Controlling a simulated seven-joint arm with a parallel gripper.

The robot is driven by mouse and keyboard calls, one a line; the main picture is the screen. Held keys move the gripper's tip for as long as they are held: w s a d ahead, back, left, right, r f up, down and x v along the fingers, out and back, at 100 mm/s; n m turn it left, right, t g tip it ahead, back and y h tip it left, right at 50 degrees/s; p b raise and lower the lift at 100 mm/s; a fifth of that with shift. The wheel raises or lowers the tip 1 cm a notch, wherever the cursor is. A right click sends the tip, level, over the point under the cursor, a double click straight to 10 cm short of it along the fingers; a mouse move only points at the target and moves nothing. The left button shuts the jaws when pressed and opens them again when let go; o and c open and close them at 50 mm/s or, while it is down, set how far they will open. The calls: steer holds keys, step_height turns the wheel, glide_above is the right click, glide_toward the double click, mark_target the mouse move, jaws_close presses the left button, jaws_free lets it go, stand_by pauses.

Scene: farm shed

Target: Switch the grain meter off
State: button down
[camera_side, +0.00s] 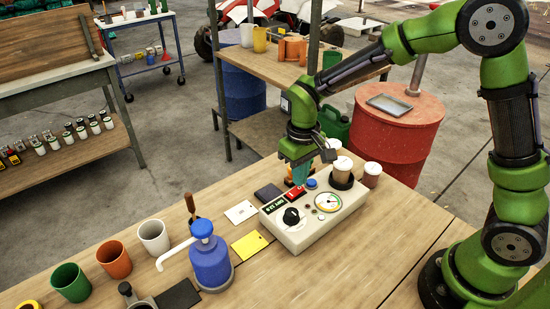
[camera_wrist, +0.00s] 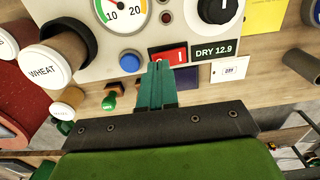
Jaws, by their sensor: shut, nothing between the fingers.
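The grain meter (camera_side: 310,225) is a pale box on the wooden bench, with a round dial (camera_side: 328,202), a black knob (camera_side: 292,216) and a blue button (camera_side: 312,183). In the wrist view its red rocker switch (camera_wrist: 180,54) shows a "1" at right and part of a "0" at left, near the fingertips. The display (camera_wrist: 215,50) beside it reads "DRY 12.9". My gripper (camera_wrist: 158,68) is shut and empty, its teal fingers at the switch's edge and partly hiding it. I cannot tell whether they touch it. In the side view my gripper (camera_side: 300,180) points down over the switch.
A "WHEAT" cup (camera_wrist: 45,65) stands in a black holder on the meter, close to my gripper. A blue pump bottle (camera_side: 211,262) and several cups stand left along the bench. A yellow card (camera_side: 249,245) lies beside the meter. A red drum (camera_side: 400,130) stands behind.

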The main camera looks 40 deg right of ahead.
steer(key=shift+f, duration=0.9)
stand_by(0.3)
steer(key=shift+r, duration=3.55)
steer(key=shift+s+f, duration=0.1)
steer(key=shift+f, duration=0.15)
steer(key=s+d+r+m+t+y, duration=0.1)
steer(key=s+d+r+m+t, duration=0.1)
steer(key=s+r, duration=0.3)
steer(key=s+d+r+m+t+y, duration=0.1)
steer(key=s+r+t, duration=0.4)
steer(key=s, duration=0.5)
steer(key=shift+s+d+r+m, duration=0.25)
steer(key=shift+d+r+m, duration=0.25)
steer(key=shift+d+r, duration=0.4)
steer(key=shift+d+f, duration=0.1)
